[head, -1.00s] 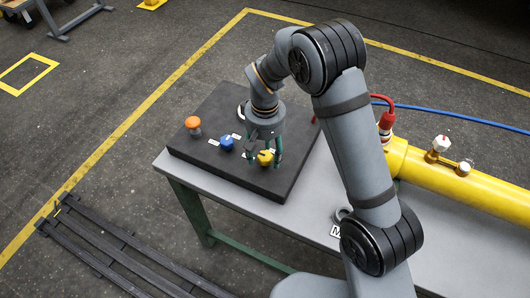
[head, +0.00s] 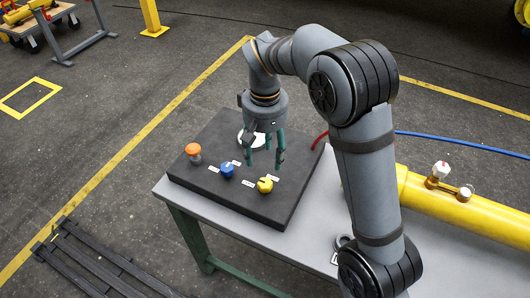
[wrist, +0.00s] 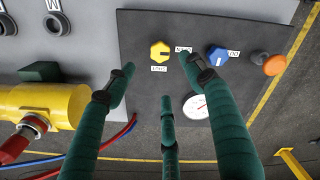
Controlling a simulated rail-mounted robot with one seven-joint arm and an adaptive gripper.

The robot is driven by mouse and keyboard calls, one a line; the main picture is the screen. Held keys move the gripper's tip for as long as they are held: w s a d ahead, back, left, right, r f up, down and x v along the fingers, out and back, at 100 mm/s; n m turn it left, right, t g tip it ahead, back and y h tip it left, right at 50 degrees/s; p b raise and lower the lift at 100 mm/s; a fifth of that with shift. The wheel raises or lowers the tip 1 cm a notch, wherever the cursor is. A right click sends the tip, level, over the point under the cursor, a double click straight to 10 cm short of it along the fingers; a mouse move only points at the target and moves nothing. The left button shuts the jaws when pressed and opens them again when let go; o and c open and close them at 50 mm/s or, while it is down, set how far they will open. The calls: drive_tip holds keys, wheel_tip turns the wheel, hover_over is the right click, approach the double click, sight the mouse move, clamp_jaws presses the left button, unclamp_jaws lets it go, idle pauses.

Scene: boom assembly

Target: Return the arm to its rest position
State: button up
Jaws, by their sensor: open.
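My gripper (head: 263,158) hangs over the black panel (head: 215,190) on the grey table, its green fingers spread and nothing between them. In the wrist view the open fingers (wrist: 158,80) point over the panel, apart from the knobs. The yellow knob (head: 265,185) sits on the panel below and to the right of the fingertips in the head view. The blue knob (head: 227,169) and the orange knob (head: 193,150) stand to its left. A white round gauge (wrist: 197,105) shows in the wrist view; my gripper partly covers it in the head view.
A yellow pipe (head: 440,205) with small valves lies on the right of the table (head: 300,225). A red hose (head: 319,139) and a blue hose (head: 460,141) run behind my arm. Black rails (head: 95,258) lie on the floor at left. The air above the panel is clear.

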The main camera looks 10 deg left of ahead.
sight(265, 183)
idle(0.4)
wheel_tip(265, 183, down, 12)
drive_tip(key=shift+f, duration=0.1)
idle(0.4)
idle(0.3)
